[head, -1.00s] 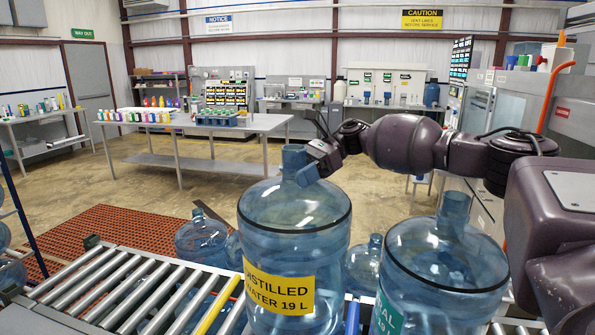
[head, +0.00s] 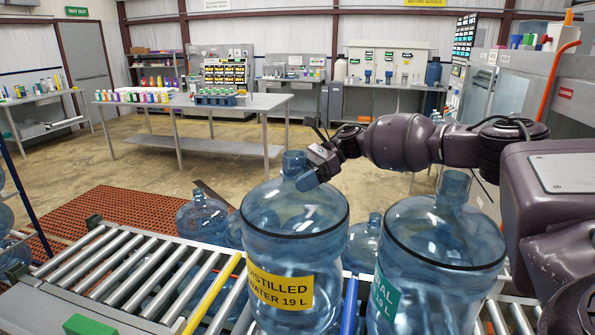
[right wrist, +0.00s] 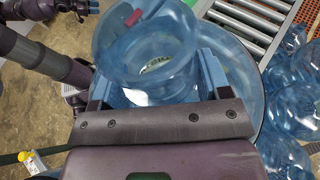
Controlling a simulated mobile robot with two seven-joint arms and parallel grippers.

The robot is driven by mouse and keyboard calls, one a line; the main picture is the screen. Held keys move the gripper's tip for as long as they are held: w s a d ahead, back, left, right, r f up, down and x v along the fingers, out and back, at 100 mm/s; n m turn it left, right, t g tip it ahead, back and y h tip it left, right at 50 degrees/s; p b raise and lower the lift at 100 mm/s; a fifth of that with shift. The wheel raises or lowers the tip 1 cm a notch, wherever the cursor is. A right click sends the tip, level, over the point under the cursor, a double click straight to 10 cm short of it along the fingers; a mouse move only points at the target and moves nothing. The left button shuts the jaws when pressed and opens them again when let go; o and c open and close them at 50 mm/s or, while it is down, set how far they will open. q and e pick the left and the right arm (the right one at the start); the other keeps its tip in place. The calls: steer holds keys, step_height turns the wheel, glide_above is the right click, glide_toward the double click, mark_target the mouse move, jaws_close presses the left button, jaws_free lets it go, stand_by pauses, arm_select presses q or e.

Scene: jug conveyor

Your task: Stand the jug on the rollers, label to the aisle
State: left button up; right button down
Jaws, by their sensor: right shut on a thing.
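A large blue jug (head: 290,215) with a yellow "DISTILLED WATER 19 L" label (head: 278,288) stands upright in the middle of the head view. Its label faces toward me and slightly left. My right gripper (head: 305,172) is shut on the jug's neck; the right wrist view also shows the neck (right wrist: 155,60) between the fingers. The roller conveyor (head: 130,275) lies to the left of the jug. My left gripper is not identifiable in the head view.
A second blue jug (head: 440,240) with a green label (head: 384,298) stands close on the right. More jugs (head: 202,216) stand low behind the conveyor. A yellow bar (head: 213,293) and a blue bar (head: 349,306) run near the jug. The rollers at left are bare.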

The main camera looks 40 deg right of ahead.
arm_select(q)
steer(key=shift+f+b, duration=0.45)
steer(key=shift+b, duration=0.15)
arm_select(e)
steer(key=shift+f, duration=0.45)
steer(key=shift+c, duration=0.7)
jaws_free()
steer(key=shift+o, duration=0.7)
steer(key=shift+f, duration=0.15)
steer(key=b+v, duration=0.2)
steer(key=v, duration=0.7)
steer(key=shift+s+d, duration=0.1)
steer(key=shift+d, duration=0.2)
arm_select(q)
steer(key=shift+b+x, duration=0.3)
steer(key=shift+x, duration=0.5)
arm_select(e)
steer(key=shift+s+d+r, duration=0.1)
steer(key=shift+d+r, duration=0.45)
arm_select(q)
steer(key=shift+d, duration=0.1)
